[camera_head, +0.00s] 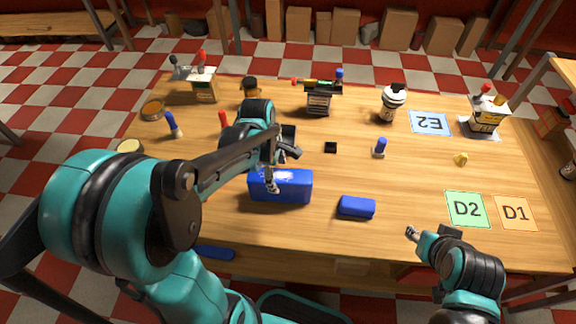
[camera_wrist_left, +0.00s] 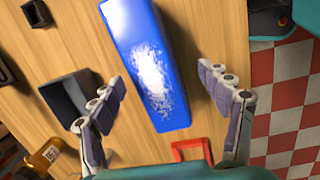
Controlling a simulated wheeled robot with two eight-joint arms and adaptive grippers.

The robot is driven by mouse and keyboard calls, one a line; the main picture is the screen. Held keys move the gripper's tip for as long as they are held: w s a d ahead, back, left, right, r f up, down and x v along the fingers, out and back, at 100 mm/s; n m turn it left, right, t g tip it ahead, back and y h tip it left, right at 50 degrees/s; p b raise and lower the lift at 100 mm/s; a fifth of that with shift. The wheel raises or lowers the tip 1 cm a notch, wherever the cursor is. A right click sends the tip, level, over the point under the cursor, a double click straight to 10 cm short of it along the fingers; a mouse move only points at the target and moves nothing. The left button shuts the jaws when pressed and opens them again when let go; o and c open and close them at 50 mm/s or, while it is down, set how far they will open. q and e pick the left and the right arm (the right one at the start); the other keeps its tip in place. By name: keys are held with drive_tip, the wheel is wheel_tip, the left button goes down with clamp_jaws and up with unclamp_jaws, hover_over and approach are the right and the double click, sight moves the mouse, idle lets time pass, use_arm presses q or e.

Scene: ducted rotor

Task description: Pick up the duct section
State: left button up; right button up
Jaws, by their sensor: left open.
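A large glossy blue block (camera_head: 281,187) lies on the table in front of my left arm. A dark grey hollow box (camera_head: 288,134) sits just behind it, partly hidden by my arm. I cannot tell for sure which of these is the duct section. My left gripper (camera_head: 279,168) is open above the blue block. In the left wrist view its fingers stand on either side of the blue block (camera_wrist_left: 143,60), with the hollow box (camera_wrist_left: 64,103) beyond the left finger. My right gripper (camera_head: 431,232) is open and empty over the table's front right edge.
A smaller blue block (camera_head: 357,207) lies to the right, with a small black cube (camera_head: 330,147) behind. A red frame-like part (camera_wrist_left: 192,149) shows low in the left wrist view. Bottles and tools stand along the back.

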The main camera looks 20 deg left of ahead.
sight(279, 175)
use_arm(q)
drive_tip(key=shift+w+a+f+n, duration=0.15)
drive_tip(key=shift+w+f+n, duration=0.1)
drive_tip(key=shift+w+n, duration=0.25)
drive_tip(key=shift+w+f+n, duration=0.1)
drive_tip(key=shift+f+n, duration=0.1)
drive_tip(key=shift+n, duration=0.1)
wheel_tip(279, 175, down, 3)
drive_tip(key=shift+r+b, duration=0.15)
drive_tip(key=shift+b, duration=0.4)
drive_tip(key=f+b, duration=0.2)
drive_tip(key=f, duration=0.1)
drive_tip(key=d+f, duration=0.1)
drive_tip(key=f, duration=0.1)
drive_tip(key=shift+w+b, duration=0.25)
drive_tip(key=shift+b, duration=0.15)
drive_tip(key=shift+r, duration=0.1)
use_arm(e)
drive_tip(key=f, duration=0.3)
drive_tip(key=shift+w+f, duration=0.15)
drive_tip(key=shift+w, duration=0.15)
use_arm(q)
drive_tip(key=c, duration=1.4)
